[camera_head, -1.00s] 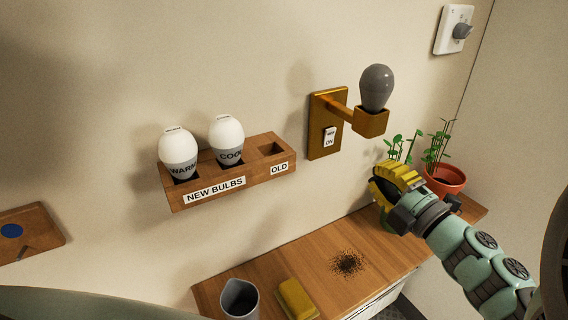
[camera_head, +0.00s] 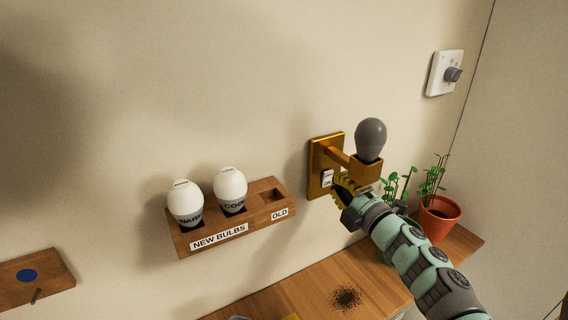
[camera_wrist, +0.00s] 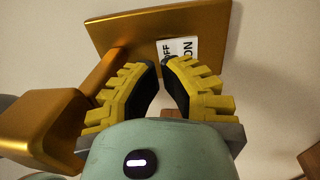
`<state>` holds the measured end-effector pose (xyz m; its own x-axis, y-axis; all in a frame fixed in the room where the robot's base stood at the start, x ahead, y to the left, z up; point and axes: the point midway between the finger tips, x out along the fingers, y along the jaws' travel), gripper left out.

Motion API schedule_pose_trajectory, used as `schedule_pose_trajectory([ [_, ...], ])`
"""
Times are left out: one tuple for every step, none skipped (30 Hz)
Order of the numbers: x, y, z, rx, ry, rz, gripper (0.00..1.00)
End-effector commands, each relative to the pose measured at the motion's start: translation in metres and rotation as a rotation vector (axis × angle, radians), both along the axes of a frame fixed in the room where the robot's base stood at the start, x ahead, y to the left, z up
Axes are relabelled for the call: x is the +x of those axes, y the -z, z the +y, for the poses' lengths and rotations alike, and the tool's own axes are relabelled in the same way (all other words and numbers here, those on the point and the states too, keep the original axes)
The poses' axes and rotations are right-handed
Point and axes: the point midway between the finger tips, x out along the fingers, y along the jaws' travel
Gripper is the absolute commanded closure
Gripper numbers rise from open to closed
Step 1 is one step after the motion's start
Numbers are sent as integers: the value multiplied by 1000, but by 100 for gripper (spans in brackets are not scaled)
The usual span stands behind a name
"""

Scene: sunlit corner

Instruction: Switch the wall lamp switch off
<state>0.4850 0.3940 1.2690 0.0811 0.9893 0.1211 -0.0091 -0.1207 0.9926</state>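The wall lamp (camera_head: 318,156) is a brass-coloured plate with an arm and a cup holding a grey, unlit-looking bulb (camera_head: 370,140). Its small white switch (camera_head: 327,178) sits low on the plate; "ON" reads on its lower part. The wrist view shows the switch (camera_wrist: 188,46) with "OFF" and "ON", just beyond my fingertips. My gripper (camera_head: 338,186) has yellow ribbed fingers with dark pads. In the wrist view my gripper (camera_wrist: 160,64) is empty, its fingertips drawn nearly together. I cannot tell whether they touch the switch.
A wooden rack (camera_head: 205,243) holds two white bulbs, warm (camera_head: 186,203) and cool (camera_head: 231,190), with an empty "OLD" slot. A grey-knobbed wall control (camera_head: 445,74) is upper right. A potted plant (camera_head: 439,217) stands on the wooden counter (camera_head: 300,301), close to my arm.

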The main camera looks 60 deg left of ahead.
Motion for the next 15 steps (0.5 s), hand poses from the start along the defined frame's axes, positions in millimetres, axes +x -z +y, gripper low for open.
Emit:
schedule_pose_trajectory([
  [-2,-6,8,3,-6,0,100],
  [-2,-6,11,3,-7,1,100],
  [-1,-6,14,2,-5,1,100],
  [0,-5,16,1,-3,1,100],
  [0,-5,18,0,-3,1,100],
  [0,-5,20,0,-4,1,100],
  [0,-5,22,1,-5,0,100],
  [0,-6,24,2,-6,-1,100],
  [-1,-6,26,3,-7,-2,100],
  [-1,-6,27,3,-7,-2,100],
  [-1,-6,28,3,-7,-1,100],
  [-1,-5,29,3,-8,-1,100],
  [-1,-5,29,2,-8,0,100],
  [-1,-5,29,2,-8,0,100],
  [-1,-4,30,2,-8,0,100],
])
